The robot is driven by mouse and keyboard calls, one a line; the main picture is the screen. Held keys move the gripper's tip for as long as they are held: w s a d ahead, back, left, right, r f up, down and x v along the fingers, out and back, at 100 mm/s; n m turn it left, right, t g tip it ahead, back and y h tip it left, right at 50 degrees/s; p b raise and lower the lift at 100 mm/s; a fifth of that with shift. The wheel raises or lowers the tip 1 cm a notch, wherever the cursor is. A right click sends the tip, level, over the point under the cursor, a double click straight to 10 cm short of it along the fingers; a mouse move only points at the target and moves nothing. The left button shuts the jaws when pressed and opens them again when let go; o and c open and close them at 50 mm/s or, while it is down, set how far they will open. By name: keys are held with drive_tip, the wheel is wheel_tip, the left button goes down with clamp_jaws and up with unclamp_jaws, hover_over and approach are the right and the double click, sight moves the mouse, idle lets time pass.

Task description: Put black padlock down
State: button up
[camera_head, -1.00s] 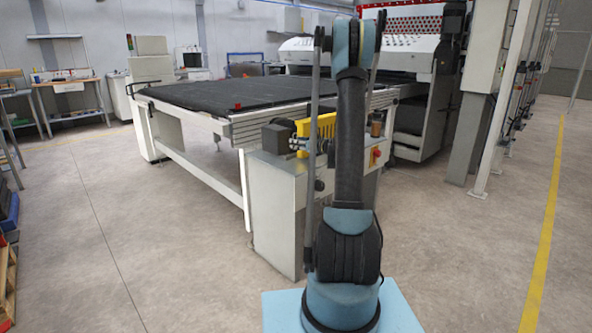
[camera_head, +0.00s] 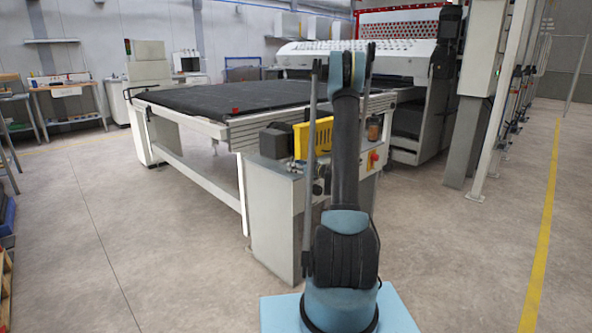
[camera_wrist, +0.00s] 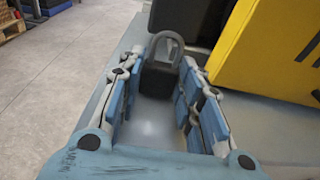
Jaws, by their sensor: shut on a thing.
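In the wrist view the black padlock (camera_wrist: 158,76), with a grey shackle, sits between the far ends of my gripper's (camera_wrist: 161,64) two blue-padded fingers. The fingers are closed on it, and its shackle points away from the palm. It is over or on the light grey cabinet top (camera_wrist: 155,122); I cannot tell whether it touches. The white cabinet (camera_head: 275,215) stands in front of my arm there.
A long black-topped table (camera_head: 200,98) lies behind.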

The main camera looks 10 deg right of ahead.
drive_tip(key=shift+f, duration=0.15)
drive_tip(key=o, duration=1.1)
drive_tip(key=shift+o, duration=0.2)
drive_tip(key=v, duration=1.2)
drive_tip(key=s+a+r+n+g+h, duration=0.1)
drive_tip(key=s+a+r+n+g, duration=0.25)
drive_tip(key=s+a+n, duration=0.4)
drive_tip(key=s+a+r+n+g+h, duration=0.1)
drive_tip(key=s+a+r+n+g, duration=0.3)
drive_tip(key=s+n, duration=0.6)
drive_tip(key=s+d+f+n+g+h, duration=0.1)
drive_tip(key=s+n, duration=0.3)
drive_tip(key=s, duration=0.6)
drive_tip(key=s+d+f+n+g+h, duration=0.1)
drive_tip(key=s+d+f+n+h, duration=0.1)
drive_tip(key=s, duration=0.7)
drive_tip(key=s+d+f+n+g+h, duration=0.1)
drive_tip(key=s+f+n+h, duration=0.2)
drive_tip(key=s, duration=0.7)
drive_tip(key=shift+s+d+f+n+h, duration=0.3)
drive_tip(key=shift+n+h, duration=0.3)
drive_tip(key=shift+n, duration=0.75)
